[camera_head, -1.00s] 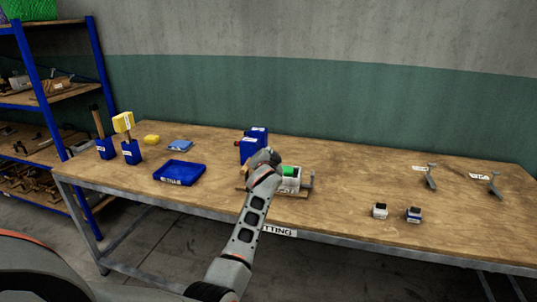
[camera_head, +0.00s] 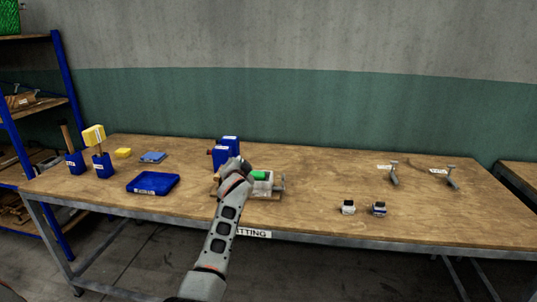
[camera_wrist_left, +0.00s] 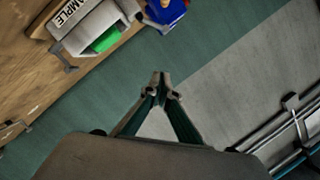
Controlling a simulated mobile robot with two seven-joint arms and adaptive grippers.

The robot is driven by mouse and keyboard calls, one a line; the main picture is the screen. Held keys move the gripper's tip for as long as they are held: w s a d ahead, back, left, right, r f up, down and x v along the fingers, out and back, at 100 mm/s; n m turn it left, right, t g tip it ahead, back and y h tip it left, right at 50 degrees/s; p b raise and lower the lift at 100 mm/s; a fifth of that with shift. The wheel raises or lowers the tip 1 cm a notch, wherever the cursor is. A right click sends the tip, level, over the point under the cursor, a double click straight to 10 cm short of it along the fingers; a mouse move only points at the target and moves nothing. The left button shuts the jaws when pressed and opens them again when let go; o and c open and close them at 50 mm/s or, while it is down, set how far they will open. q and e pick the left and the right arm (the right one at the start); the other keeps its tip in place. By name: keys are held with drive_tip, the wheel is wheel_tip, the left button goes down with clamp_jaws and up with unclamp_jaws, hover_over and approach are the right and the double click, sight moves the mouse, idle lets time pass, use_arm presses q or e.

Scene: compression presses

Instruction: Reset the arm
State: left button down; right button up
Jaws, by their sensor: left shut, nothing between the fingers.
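My left arm (camera_head: 222,228) rises from the bottom of the head view in front of the table. Its upper end overlaps the left part of a pale press fixture (camera_head: 262,187) with a green part (camera_head: 258,175) in it. The gripper is hard to make out there. In the left wrist view my left gripper (camera_wrist_left: 160,88) has its fingertips together, with nothing between them. The fixture (camera_wrist_left: 92,32) lies at upper left there, apart from the fingers. My right gripper is in neither view.
On the wooden table (camera_head: 310,165) stand a blue tray (camera_head: 153,183), two blue holders at left, blue blocks (camera_head: 221,155) behind my arm, two small blocks (camera_head: 348,207) and two grey brackets (camera_head: 394,173) at right. A shelf rack (camera_head: 65,90) stands at left.

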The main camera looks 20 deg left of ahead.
use_arm(q)
drive_tip(key=s+d+f+m+g+h, duration=0.15)
drive_tip(key=s+d+f, duration=0.25)
drive_tip(key=s+f, duration=0.75)
drive_tip(key=s+d+f+n+h, duration=0.1)
drive_tip(key=s+d+f+h, duration=0.2)
drive_tip(key=s+d+f, duration=0.75)
drive_tip(key=s+d+f+h, duration=0.1)
drive_tip(key=s+f, duration=0.3)
drive_tip(key=s, duration=0.5)
drive_tip(key=s+d+f+g+h, duration=0.1)
drive_tip(key=s+d+f, duration=0.3)
drive_tip(key=s, duration=0.5)
drive_tip(key=s+d+f+g+h, duration=0.1)
drive_tip(key=s+d+f+h, duration=0.2)
drive_tip(key=s+f, duration=0.3)
drive_tip(key=s+n, duration=0.1)
drive_tip(key=s, duration=0.2)
drive_tip(key=shift+f, duration=0.2)
